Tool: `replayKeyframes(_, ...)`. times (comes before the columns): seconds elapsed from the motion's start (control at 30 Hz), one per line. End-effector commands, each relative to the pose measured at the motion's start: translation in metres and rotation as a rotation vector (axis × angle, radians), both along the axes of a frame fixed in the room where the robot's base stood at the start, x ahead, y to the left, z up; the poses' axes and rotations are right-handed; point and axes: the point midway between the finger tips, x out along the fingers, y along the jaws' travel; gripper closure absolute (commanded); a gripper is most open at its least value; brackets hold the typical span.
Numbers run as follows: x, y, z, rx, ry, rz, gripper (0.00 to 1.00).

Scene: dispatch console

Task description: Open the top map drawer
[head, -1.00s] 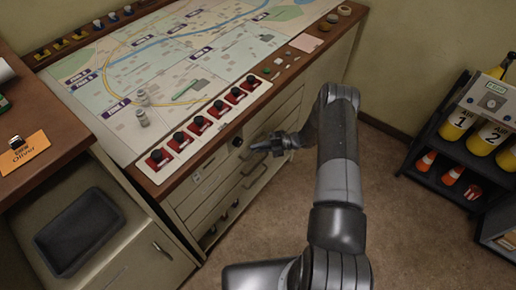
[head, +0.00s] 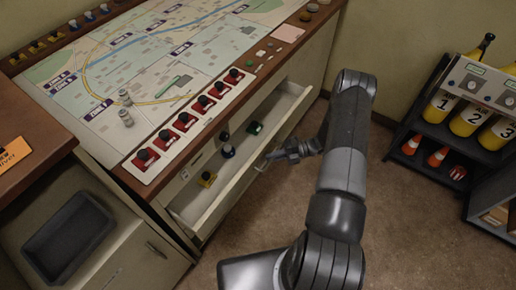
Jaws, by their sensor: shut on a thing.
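The top map drawer (head: 225,201) is pulled out of the cabinet under the map table, and its pale inside shows. My gripper (head: 267,161) is at the middle of the drawer's front and shut on its handle; the fingers and arm hide most of the handle. Inside the drawer are a small yellow object (head: 207,179), a dark upright object (head: 228,151) and a dark green object (head: 255,127).
The map table (head: 165,75) with a row of red-based black knobs (head: 180,122) overhangs the drawer. A cabinet with a dark tray (head: 70,235) stands at left. A rack of yellow cylinders (head: 468,121) stands at right. The carpet between is clear.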

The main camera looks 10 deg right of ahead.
Motion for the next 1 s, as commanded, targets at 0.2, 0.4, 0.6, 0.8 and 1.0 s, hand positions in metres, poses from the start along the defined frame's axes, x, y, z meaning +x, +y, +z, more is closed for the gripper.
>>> replayKeyframes(0.2,-0.045,-0.046,0.0,-0.002,0.003,-0.004,1.0)
replayKeyframes(0.4,-0.084,-0.085,0.0,-0.003,0.002,-0.004,1.0)
replayKeyframes(0.6,-0.119,-0.119,0.0,-0.002,0.003,-0.003,1.0)
replayKeyframes(0.8,-0.144,-0.145,-0.001,-0.002,0.002,-0.002,1.0)
replayKeyframes(1.0,-0.158,-0.159,0.0,-0.001,0.001,-0.001,1.0)
